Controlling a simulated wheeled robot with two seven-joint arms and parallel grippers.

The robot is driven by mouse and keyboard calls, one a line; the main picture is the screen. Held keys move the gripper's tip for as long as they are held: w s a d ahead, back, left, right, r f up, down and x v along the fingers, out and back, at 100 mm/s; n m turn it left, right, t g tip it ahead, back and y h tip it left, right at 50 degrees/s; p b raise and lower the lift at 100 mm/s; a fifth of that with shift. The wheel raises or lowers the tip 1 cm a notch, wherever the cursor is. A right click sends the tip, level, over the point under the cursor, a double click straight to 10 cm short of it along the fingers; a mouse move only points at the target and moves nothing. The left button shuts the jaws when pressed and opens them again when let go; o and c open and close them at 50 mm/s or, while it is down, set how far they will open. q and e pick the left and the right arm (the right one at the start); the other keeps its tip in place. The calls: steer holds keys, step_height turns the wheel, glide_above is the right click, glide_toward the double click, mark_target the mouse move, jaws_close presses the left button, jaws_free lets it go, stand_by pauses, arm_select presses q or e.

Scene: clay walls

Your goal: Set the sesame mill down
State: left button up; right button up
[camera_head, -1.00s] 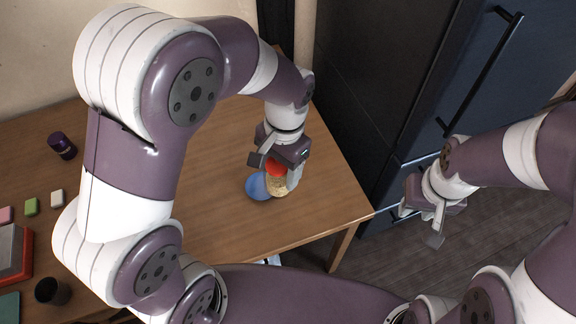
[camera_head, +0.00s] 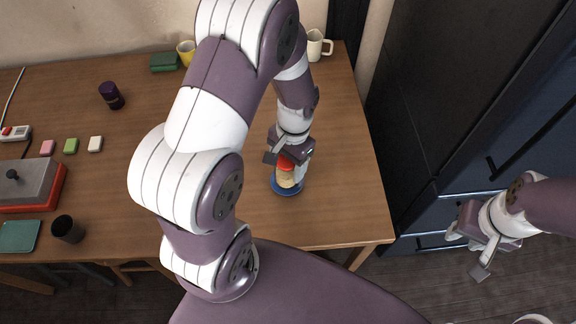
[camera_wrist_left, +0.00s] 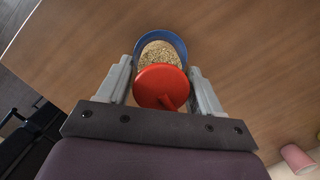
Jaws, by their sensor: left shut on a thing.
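The sesame mill (camera_head: 286,176) has a red top and a clear body with tan seeds. In the left wrist view, its red top (camera_wrist_left: 161,87) lies between the two fingers. My left gripper (camera_head: 290,166) is shut on it. My right gripper (camera_head: 466,256) is open and empty, off the table's right side.
The wooden table (camera_head: 335,215) is clear right of the saucer. A white mug (camera_head: 314,46) and a yellow mug (camera_head: 185,52) stand at the back. A dark cabinet (camera_head: 440,110) stands right.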

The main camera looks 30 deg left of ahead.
arm_select(q)
steer(key=shift+f, duration=0.7)
steer(key=shift+w+f, duration=0.1)
steer(key=shift+w, duration=0.1)
steer(key=shift+s, duration=0.1)
steer(key=o, duration=1.2)
steer(key=shift+f, duration=0.1)
steer(key=shift+o, duration=0.2)
